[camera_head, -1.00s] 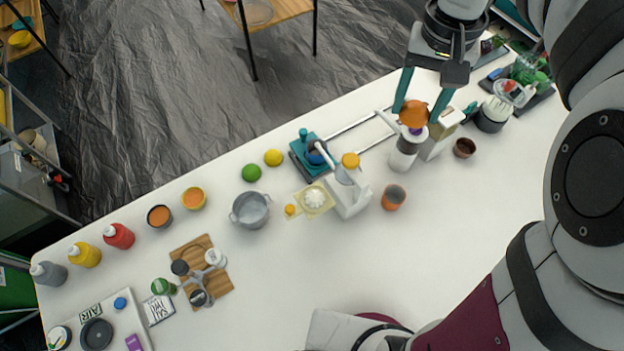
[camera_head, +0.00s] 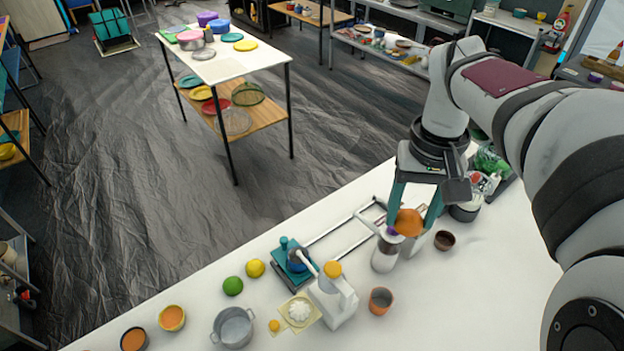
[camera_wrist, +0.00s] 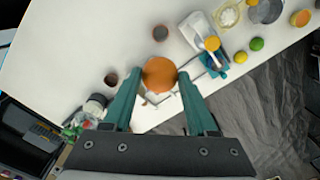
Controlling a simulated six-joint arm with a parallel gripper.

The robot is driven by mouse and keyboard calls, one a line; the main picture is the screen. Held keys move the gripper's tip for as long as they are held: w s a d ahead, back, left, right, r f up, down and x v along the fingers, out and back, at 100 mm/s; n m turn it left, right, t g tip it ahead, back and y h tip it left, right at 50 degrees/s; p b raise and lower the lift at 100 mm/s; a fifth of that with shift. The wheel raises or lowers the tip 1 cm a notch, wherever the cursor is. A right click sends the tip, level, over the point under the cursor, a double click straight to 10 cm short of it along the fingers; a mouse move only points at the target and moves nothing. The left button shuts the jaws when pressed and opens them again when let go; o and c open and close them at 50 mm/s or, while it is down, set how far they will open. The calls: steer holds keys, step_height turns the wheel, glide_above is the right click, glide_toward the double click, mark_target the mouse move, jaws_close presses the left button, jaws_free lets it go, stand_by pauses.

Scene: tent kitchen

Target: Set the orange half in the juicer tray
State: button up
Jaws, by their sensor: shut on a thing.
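My gripper (camera_head: 411,221) is shut on the orange half (camera_head: 408,222), holding it above the table near a white bottle with a purple top (camera_head: 385,252). In the wrist view the orange half (camera_wrist: 160,74) sits between the teal fingertips, its rounded peel facing the camera; its cut face is hidden. The white juicer (camera_head: 335,298) stands left of and nearer than my gripper. Its pale yellow square tray (camera_head: 311,322) holds a white ribbed cone, and no fruit lies on the cone. In the wrist view the juicer tray (camera_wrist: 222,24) is at upper right.
A terracotta cup (camera_head: 380,300) stands right of the juicer. A teal device with metal rails (camera_head: 290,262) lies behind it. A lime (camera_head: 233,286), a lemon (camera_head: 254,268) and a metal pot (camera_head: 233,327) are to the left. A brown bowl (camera_head: 444,240) is right of my gripper.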

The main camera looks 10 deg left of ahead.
mark_target(300, 312)
steer(key=s+a+f+n, duration=0.1)
steer(key=a+f+n, duration=0.1)
steer(key=a, duration=0.1)
steer(key=s+a+f+n, duration=0.1)
steer(key=a+f+n, duration=0.1)
steer(key=a+f, duration=0.1)
steer(key=a+f+n, duration=0.1)
steer(key=a+f, duration=0.2)
steer(key=a, duration=0.2)
steer(key=shift+s+n, duration=0.4)
steer(key=s+a+f+n, duration=0.1)
steer(key=s+a+f, duration=0.1)
steer(key=s+a+f+n, duration=0.2)
steer(key=s+a+f, duration=0.1)
steer(key=shift+a+f, duration=0.2)
steer(key=shift+f, duration=2.8)
steer(key=shift+f, duration=0.5)
steer(key=o, duration=0.7)
step_height(300, 312, up, 11)
